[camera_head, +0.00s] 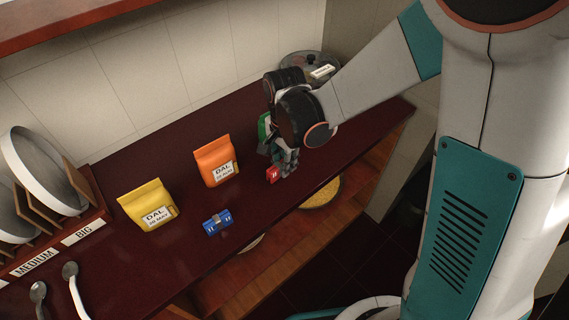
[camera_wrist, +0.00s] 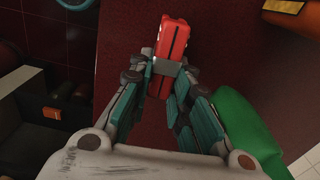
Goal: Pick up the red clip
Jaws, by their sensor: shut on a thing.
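The red clip (camera_wrist: 171,50) lies between the fingertips of my gripper (camera_wrist: 163,72) in the wrist view. The fingers are shut on its near end, and its far end sticks out beyond them. In the head view, the clip (camera_head: 272,175) shows as a small red block at the tips of my gripper (camera_head: 281,172), low over the dark red counter near its front edge. I cannot tell whether the clip touches the counter. My wrist hides part of the gripper from the head camera.
A green bag (camera_wrist: 236,122) stands close beside my gripper. An orange DAL bag (camera_head: 214,160), a yellow DAL bag (camera_head: 146,204) and a blue clip (camera_head: 217,222) are to the left on the counter (camera_head: 110,262). A lidded pot (camera_head: 308,64) is behind. A plate rack (camera_head: 75,228) stands far left.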

